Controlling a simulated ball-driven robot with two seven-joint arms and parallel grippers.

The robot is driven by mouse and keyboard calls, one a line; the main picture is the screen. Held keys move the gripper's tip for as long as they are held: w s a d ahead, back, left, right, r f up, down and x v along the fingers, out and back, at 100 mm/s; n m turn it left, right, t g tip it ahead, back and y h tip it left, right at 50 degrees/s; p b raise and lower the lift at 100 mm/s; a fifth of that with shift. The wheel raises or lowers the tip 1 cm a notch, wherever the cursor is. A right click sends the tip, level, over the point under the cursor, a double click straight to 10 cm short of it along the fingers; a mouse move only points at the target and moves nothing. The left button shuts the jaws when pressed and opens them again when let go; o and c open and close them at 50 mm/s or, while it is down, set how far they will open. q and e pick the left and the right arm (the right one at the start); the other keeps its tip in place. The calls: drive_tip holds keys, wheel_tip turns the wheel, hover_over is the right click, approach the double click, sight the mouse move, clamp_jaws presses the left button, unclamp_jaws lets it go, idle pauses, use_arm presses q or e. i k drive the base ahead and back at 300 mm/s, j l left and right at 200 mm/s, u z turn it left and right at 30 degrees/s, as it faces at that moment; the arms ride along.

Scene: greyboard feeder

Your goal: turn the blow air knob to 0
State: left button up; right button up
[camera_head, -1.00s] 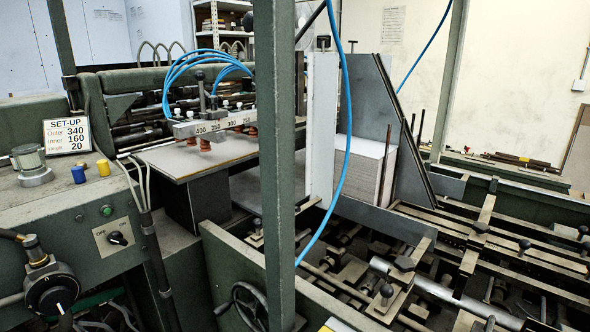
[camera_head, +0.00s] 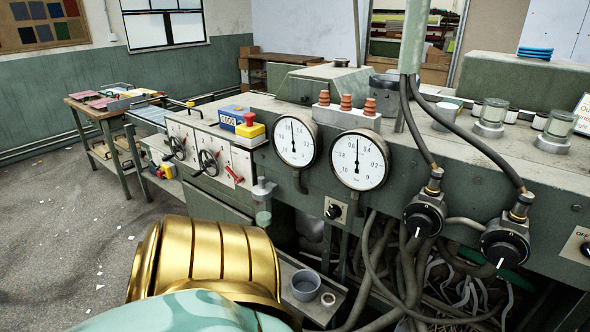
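Two black round knobs sit on hose-fed regulators on the green machine's front: a left knob (camera_head: 424,217) and a right knob (camera_head: 504,246). Each has a white pointer mark on its lower part, pointing roughly down. No readable label shows which one is the blow air knob. Above and to the left are two round white gauges, a left one (camera_head: 294,141) and a right one (camera_head: 359,160), with needles near upright. A small black switch (camera_head: 334,211) sits on a light plate below them. Neither of my grippers is in view.
Dark hoses (camera_head: 415,125) rise from both regulators, and more tangle below. An OFF switch plate (camera_head: 580,245) is at the right edge. A red-and-yellow emergency button (camera_head: 250,126) stands at left. A small grey cup (camera_head: 306,285) sits low. My gold arm part fills the lower left. Open floor lies left.

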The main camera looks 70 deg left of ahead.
sight(334, 211)
drive_tip(key=u, duration=2)
